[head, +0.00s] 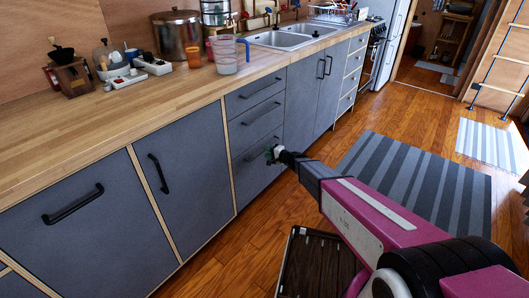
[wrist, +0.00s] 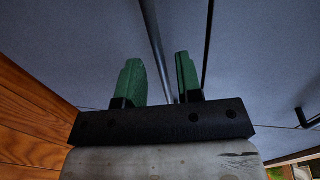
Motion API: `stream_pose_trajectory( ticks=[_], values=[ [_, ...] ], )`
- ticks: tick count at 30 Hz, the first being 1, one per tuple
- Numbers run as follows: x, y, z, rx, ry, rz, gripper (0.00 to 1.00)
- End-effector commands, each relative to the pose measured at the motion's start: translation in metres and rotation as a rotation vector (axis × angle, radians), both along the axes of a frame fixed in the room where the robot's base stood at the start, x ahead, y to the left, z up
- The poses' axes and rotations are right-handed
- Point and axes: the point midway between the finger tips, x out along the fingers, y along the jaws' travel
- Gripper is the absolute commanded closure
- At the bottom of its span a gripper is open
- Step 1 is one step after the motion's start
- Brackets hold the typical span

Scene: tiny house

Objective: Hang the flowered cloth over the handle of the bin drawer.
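My gripper (head: 271,155) reaches to the grey drawer stack (head: 255,108) under the counter, close to its lower front. In the wrist view the two green fingers (wrist: 160,80) stand apart with no cloth between them. A grey bar (wrist: 154,40) shows beyond the gap, and a dark bar (wrist: 208,45) is just right of it. I cannot tell whether the fingers touch either bar. No flowered cloth shows in either view. A wide grey front with a black handle (head: 73,205) is at the left; I cannot tell which front is the bin drawer.
The wooden counter (head: 120,112) holds a pot (head: 177,37), a clear jug (head: 226,55) and other kitchenware. A striped rug (head: 415,180) lies on the wood floor. A dark slatted object (head: 312,268) is below my arm. Floor right of the cabinets is mostly open.

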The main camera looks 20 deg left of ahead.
Motion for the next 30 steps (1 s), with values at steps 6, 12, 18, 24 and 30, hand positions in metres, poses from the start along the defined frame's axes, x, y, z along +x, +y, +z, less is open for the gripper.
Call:
stream_pose_trajectory(
  ticks=[6, 12, 18, 24, 30],
  values=[
    [0.010, 0.020, -0.005, 0.000, 0.000, 0.000, 0.67],
    [0.011, 0.025, -0.005, 0.000, 0.000, 0.000, 0.67],
    [0.011, 0.024, -0.005, 0.000, 0.000, 0.000, 0.74],
    [0.011, 0.024, -0.005, -0.001, 0.000, 0.000, 1.00],
    [0.008, 0.019, -0.005, -0.001, 0.000, -0.001, 1.00]
  ],
)
